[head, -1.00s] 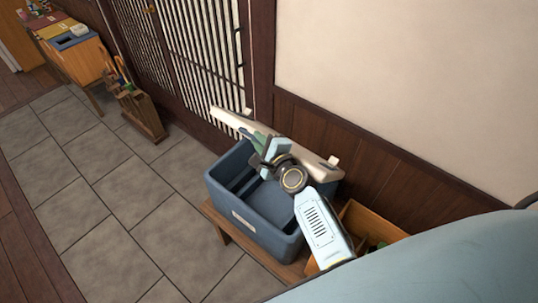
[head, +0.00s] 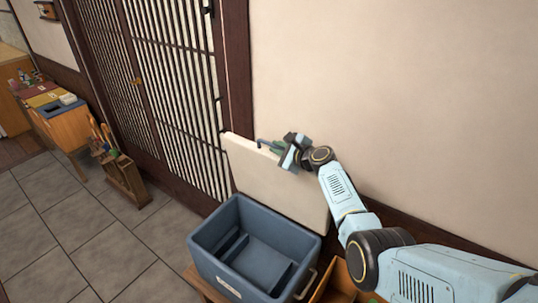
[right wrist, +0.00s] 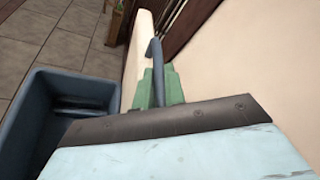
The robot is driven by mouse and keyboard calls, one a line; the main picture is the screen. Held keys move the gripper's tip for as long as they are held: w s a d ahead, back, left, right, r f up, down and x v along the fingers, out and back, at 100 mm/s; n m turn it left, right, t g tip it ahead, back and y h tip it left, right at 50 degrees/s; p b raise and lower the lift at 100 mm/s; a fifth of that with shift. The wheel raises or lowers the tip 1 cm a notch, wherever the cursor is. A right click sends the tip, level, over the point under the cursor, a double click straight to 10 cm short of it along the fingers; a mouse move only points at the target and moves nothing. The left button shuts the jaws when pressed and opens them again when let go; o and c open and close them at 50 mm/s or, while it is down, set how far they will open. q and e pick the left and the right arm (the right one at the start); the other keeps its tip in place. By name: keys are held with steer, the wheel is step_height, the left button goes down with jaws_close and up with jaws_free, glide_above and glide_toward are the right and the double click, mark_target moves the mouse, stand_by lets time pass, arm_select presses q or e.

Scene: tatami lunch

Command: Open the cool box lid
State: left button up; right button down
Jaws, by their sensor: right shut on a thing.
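The blue cool box (head: 252,247) stands on a low wooden bench in the head view, its inside open to view. Its cream lid (head: 277,185) stands raised, nearly upright, along the back of the box near the wall. My right gripper (head: 278,147) is at the lid's top edge, shut on the dark blue lid handle (head: 264,144). In the right wrist view the green fingers (right wrist: 158,88) close around the handle (right wrist: 156,62), with the open box (right wrist: 68,112) below left. My left gripper is not in view.
A wooden crate (head: 338,283) sits right of the box. A slatted sliding door (head: 178,90) and plain wall (head: 390,90) are behind. An umbrella stand (head: 122,179) and a cabinet (head: 67,125) stand at left. The tiled floor is clear.

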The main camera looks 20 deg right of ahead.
steer(key=shift+w+d, duration=0.15)
steer(key=shift+d, duration=0.05)
stand_by(0.3)
steer(key=c, duration=1.5)
jaws_free()
steer(key=shift+s+d+r+p, duration=0.2)
steer(key=shift+s+p, duration=0.15)
steer(key=shift+s, duration=0.15)
steer(key=shift+p+v, duration=1.2)
steer(key=shift+v, duration=4.95)
